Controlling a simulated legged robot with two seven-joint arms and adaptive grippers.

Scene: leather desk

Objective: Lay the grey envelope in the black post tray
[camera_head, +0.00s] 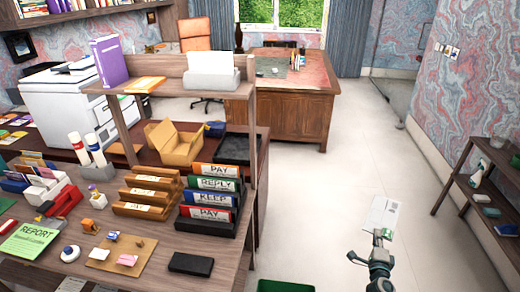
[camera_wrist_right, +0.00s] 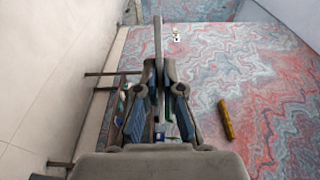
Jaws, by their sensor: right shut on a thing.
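The grey envelope (camera_head: 384,212) is pale with small printed marks and stands tilted up above the floor at the lower right. My right gripper (camera_head: 379,237) is shut on its lower end. In the right wrist view the envelope (camera_wrist_right: 158,45) shows edge-on as a thin grey strip between the fingers of my right gripper (camera_wrist_right: 160,85). A flat black tray (camera_head: 238,149) lies on the desk under the right end of the raised shelf, far left of the gripper. The shelf post partly covers it. My left gripper is not in view.
A black sorter (camera_head: 212,222) with labelled folders stands in front of the tray. A brown box (camera_head: 174,145) is left of the tray. The raised shelf (camera_head: 170,82) overhangs the desk. A green bin (camera_head: 284,286) is on the floor. A side shelf (camera_head: 480,185) stands right.

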